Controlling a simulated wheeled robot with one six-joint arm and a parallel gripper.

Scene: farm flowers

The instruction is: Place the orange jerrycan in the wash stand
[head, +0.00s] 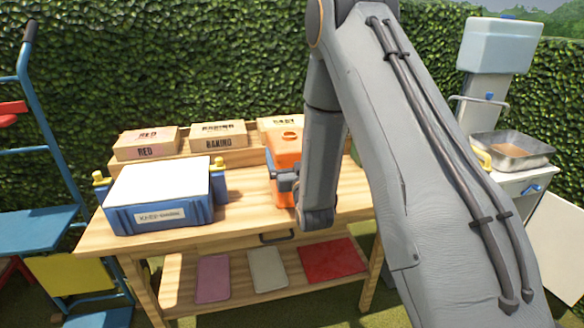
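The orange jerrycan (284,156) stands upright at the right part of the wooden table, partly hidden behind my arm. My gripper (285,182) is at the front of the jerrycan, against or just before its lower half. Its fingers are mostly hidden, so I cannot tell whether they are closed on it. The wash stand (521,185) is at the far right, with a metal basin (545,152) on top and a pale blue water tank (500,45) above. Something brown lies in the basin.
A blue cooler box (160,215) with a white lid stands on the table's left (100,238). Several labelled cardboard boxes (219,142) line the back. Coloured sheets (333,260) lie on the lower shelf. A blue hand truck (40,215) stands at left; a hedge is behind.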

